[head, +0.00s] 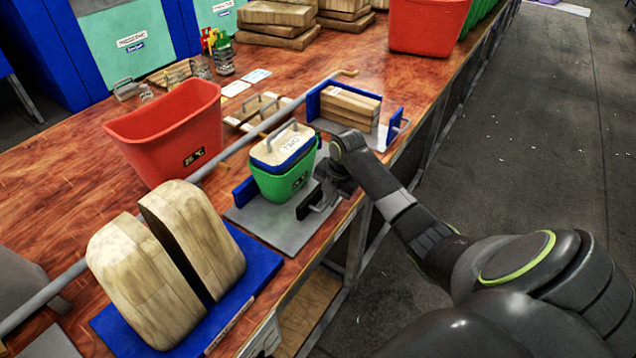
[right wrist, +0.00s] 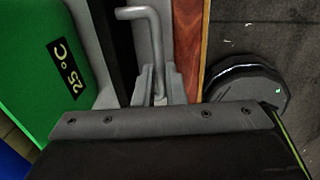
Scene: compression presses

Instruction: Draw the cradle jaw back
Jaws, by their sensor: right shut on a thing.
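The cradle is a grey plate (head: 262,220) at the table's front edge, with a blue upright jaw (head: 245,192) on its left and a dark jaw (head: 308,203) on its right. A green tub (head: 285,183) with a wooden, handled lid (head: 283,148) stands between them. In the right wrist view, the tub (right wrist: 50,75) shows a "25 °C" label, and a grey strip lies between it and the dark jaw (right wrist: 108,35). My right gripper (head: 328,192) is shut on the jaw's bent grey handle (right wrist: 155,40). My left gripper is out of view.
A second blue cradle (head: 392,125) holding wooden blocks stands just behind. A red bin (head: 170,130) and a long grey bar (head: 240,145) lie left. Big wooden forms stand on a blue base (head: 262,262) in front. The floor (head: 540,150) right of the table is open.

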